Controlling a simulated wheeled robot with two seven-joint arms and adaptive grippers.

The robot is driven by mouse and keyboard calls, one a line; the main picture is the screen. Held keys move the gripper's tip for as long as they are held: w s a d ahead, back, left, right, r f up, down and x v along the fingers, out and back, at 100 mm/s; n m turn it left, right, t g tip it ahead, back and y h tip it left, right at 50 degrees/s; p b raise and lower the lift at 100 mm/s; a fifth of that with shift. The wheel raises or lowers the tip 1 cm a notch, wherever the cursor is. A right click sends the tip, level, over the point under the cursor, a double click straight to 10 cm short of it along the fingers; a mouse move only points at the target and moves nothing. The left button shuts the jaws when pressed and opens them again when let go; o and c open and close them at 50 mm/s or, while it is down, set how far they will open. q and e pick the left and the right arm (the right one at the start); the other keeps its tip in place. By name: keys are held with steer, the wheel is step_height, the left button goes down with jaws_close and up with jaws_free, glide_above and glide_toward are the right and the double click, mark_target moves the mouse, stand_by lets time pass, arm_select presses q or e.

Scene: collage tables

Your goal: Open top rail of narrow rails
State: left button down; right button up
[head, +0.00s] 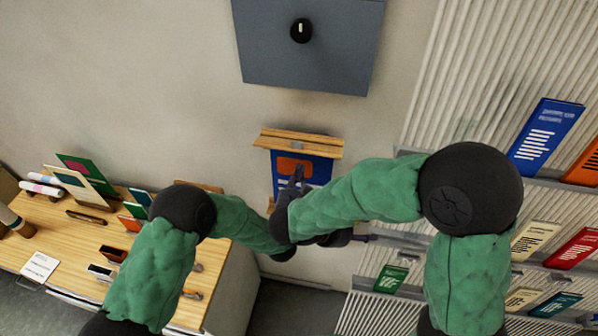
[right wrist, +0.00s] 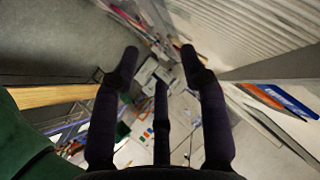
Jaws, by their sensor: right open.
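The narrow rails' wooden top rail (head: 300,143) is on the wall in the middle of the head view, above a blue poster (head: 318,170) with an orange patch. A bit of lower wood shows at the poster's lower left; the rest is hidden behind my arms. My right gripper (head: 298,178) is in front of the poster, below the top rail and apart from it. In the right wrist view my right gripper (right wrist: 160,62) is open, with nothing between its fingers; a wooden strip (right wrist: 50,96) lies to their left. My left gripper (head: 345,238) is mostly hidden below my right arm.
A grey panel with a black knob (head: 301,31) is on the wall above. A wooden desk (head: 55,240) with cards and small boxes stands at left. Ribbed shelves with booklets (head: 546,138) are at right. Bare wall surrounds the rails.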

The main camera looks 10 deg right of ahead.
step_height(320, 180, down, 23)
steer(key=a+n+y, duration=0.1)
steer(key=n+y, duration=0.4)
steer(key=y, duration=0.2)
arm_select(q)
steer(key=b, duration=0.2)
steer(key=shift+s+b, duration=0.15)
steer(key=shift+b, duration=0.2)
arm_select(e)
steer(key=s+a+f+n+g+y, duration=0.1)
steer(key=s+a+f+n+y, duration=0.6)
steer(key=f+n, duration=0.4)
steer(key=s+a+n, duration=0.1)
steer(key=a+n, duration=0.1)
steer(key=n, duration=0.1)
steer(key=shift+n+g+y, duration=0.3)
steer(key=shift+n+g, duration=0.1)
